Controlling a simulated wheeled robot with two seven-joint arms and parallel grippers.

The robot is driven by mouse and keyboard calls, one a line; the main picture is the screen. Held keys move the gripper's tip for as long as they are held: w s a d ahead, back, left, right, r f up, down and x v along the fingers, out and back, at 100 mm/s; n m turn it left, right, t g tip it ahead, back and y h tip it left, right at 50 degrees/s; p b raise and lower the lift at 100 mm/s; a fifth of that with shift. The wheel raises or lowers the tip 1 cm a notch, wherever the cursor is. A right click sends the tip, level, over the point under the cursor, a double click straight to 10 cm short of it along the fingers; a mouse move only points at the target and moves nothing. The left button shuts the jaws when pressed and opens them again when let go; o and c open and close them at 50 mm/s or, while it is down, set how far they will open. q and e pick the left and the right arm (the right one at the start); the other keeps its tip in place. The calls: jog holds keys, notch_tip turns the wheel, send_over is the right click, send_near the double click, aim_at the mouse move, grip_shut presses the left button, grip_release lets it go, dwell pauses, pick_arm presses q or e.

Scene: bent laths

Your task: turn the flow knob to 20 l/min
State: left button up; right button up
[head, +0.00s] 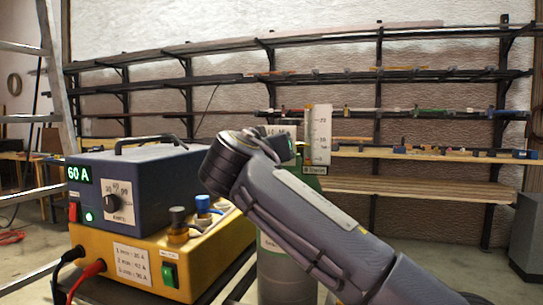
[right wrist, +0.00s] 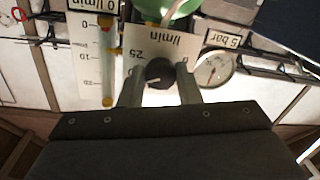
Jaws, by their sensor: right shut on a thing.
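The flow knob (right wrist: 159,74) is black and round with a pale pointer mark, on a light plate (right wrist: 138,45) marked "l/min" and "25", seen upside down. The pointer lies toward the left of the picture; its exact reading is unclear. My right gripper (right wrist: 159,84) is shut on the knob, one finger on each side. A flow tube with a scale (right wrist: 106,65) stands left of the knob; it also shows in the head view (head: 318,140). In the head view my right arm hides the knob and gripper. My left gripper is not in view.
A round gauge (right wrist: 213,69) sits right of the knob, by a "5 bar" label. In the head view, a grey cylinder (head: 272,280) stands behind my arm. A blue box (head: 140,185) reading 60 A rests on a yellow unit (head: 135,265). Wall racks (head: 420,155) stand behind.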

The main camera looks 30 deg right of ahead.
jog(key=shift+f, duration=0.1)
dwell(0.5)
jog(key=o, duration=1)
jog(key=shift+c, duration=0.2)
jog(key=v, duration=0.7)
jog(key=shift+s+a+p, duration=0.3)
jog(key=shift+s+p, duration=0.05)
jog(key=shift+p, duration=0.1)
